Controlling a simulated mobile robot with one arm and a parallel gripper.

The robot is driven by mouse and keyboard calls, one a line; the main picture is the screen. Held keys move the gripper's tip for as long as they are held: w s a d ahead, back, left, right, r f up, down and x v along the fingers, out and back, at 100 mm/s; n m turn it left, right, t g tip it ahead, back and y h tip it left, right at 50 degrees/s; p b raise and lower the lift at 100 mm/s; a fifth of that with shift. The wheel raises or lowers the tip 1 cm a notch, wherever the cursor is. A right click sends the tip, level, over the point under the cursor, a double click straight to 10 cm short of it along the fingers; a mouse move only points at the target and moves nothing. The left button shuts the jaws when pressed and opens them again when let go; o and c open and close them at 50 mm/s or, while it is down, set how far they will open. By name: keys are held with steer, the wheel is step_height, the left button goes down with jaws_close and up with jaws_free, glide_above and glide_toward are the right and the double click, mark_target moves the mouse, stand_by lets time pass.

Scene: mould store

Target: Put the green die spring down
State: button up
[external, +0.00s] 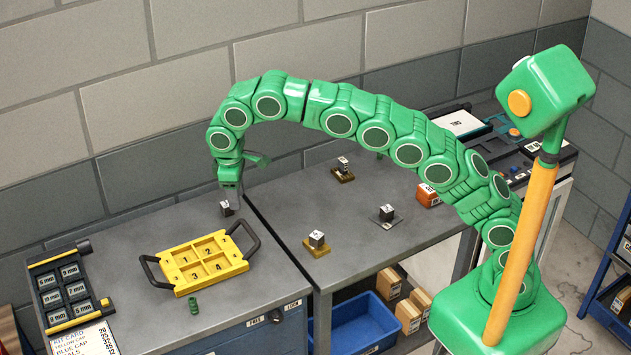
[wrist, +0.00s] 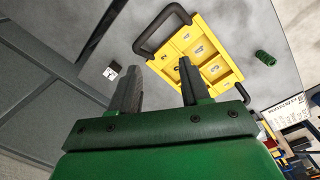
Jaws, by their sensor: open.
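The green die spring (external: 194,305) is on the left grey bench, just in front of the yellow tray (external: 178,268). It also shows in the wrist view (wrist: 265,57), apart from my gripper and beyond the tray's side. My gripper (external: 231,194) hangs over the back of the bench, behind and right of the tray. Its two dark fingers (wrist: 158,75) are spread apart, with nothing visible between them. The spring lies well away from the fingers.
A small dark block with a white label (external: 226,208) is close below my gripper. The tray has numbered compartments and dark handles. A dark rack of labelled slots (external: 62,285) is at the bench's left end. The right bench (external: 345,215) carries several small labelled blocks.

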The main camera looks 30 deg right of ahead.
steer(key=s+d+r+m+g, duration=0.1)
steer(key=d+r+m, duration=0.2)
steer(key=d, duration=1.4)
steer(key=s+d+r+m, duration=0.2)
steer(key=d+r+m, duration=0.1)
steer(key=d, duration=1.5)
steer(key=s+d+f+m, duration=0.2)
steer(key=s+d+f, duration=0.1)
steer(key=s+d, duration=0.7)
steer(key=s+d+f+m+g, duration=0.1)
steer(key=s+d+f+m, duration=0.2)
steer(key=s+d, duration=0.7)
steer(key=s+f, duration=0.1)
steer(key=s, duration=0.6)
steer(key=shift+s+y, duration=0.35)
steer(key=shift+y, duration=0.05)
steer(key=shift+o, duration=0.5)
